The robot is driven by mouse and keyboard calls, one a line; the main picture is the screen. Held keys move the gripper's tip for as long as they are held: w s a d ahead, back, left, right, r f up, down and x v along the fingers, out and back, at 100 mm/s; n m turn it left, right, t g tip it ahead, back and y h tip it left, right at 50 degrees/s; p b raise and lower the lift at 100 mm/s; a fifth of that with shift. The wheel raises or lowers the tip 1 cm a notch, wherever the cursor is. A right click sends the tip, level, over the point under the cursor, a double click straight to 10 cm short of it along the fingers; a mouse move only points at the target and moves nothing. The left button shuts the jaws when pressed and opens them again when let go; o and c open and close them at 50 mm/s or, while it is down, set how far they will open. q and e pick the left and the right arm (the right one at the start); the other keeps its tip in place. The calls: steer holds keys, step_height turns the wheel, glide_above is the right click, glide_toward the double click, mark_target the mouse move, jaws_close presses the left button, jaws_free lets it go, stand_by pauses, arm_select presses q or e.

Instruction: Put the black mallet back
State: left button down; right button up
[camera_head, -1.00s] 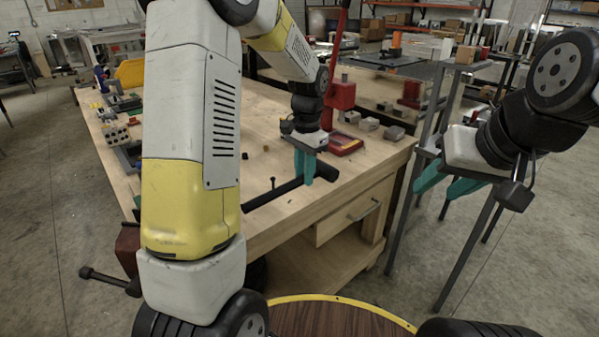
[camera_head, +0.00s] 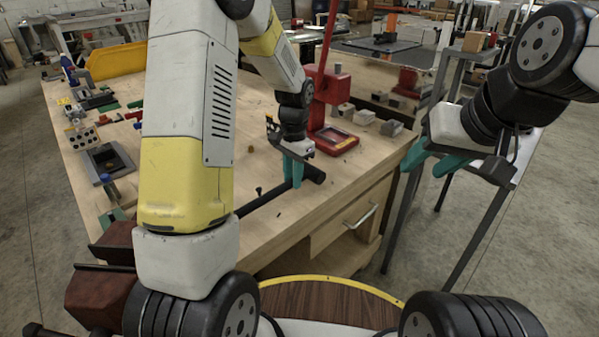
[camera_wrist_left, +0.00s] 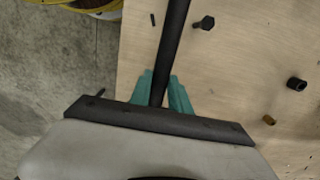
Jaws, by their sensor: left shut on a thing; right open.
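The black mallet (camera_head: 258,200) is in my left gripper (camera_head: 293,172), at the front edge of the wooden workbench (camera_head: 225,150). Its handle slants down and left, and its thick dark end (camera_head: 314,173) shows just right of the teal fingers. In the left wrist view the black handle (camera_wrist_left: 173,50) runs up between the teal fingers (camera_wrist_left: 160,92), which are shut on it. I cannot tell whether the mallet touches the bench top. My right gripper (camera_head: 436,160) is open and empty, in the air right of the bench.
A red press (camera_head: 325,95) stands on the bench behind the left gripper, with grey blocks (camera_head: 391,128) to its right. A bolt (camera_wrist_left: 205,23) and a black nut (camera_wrist_left: 297,84) lie near the handle. A metal-framed stand (camera_head: 428,130) is at right.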

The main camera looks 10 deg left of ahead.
arm_select(q)
steer(key=shift+f, duration=1.4)
steer(key=shift+f, duration=0.1)
steer(key=c, duration=1.2)
jaws_free()
